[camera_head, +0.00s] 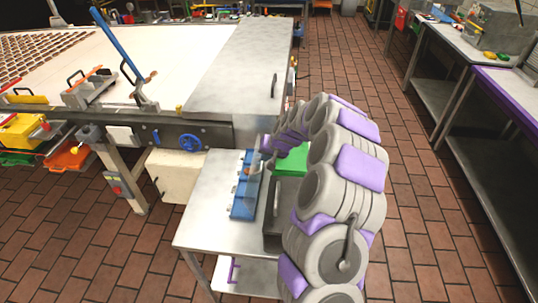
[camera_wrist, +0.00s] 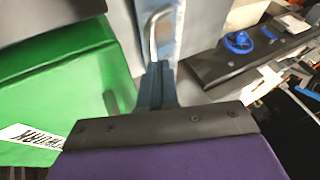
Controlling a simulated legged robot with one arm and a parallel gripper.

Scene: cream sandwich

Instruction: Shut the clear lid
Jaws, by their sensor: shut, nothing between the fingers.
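My gripper (camera_wrist: 160,72) is shut and empty in the wrist view. Its fingertips are close to the lower end of a curved metal handle (camera_wrist: 153,34); I cannot tell whether they touch. The handle lies in front of a pale bluish panel (camera_wrist: 171,22), which may be the clear lid. In the head view my gripper (camera_head: 267,146) is above the small metal table, partly hidden by my arm.
A green box (camera_head: 291,160), also in the wrist view (camera_wrist: 60,90), is close to my gripper. A grey box with a handle (camera_head: 271,232) is below it. The small table (camera_head: 205,215) is bare at left. A large machine with a blue knob (camera_head: 190,142) stands behind.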

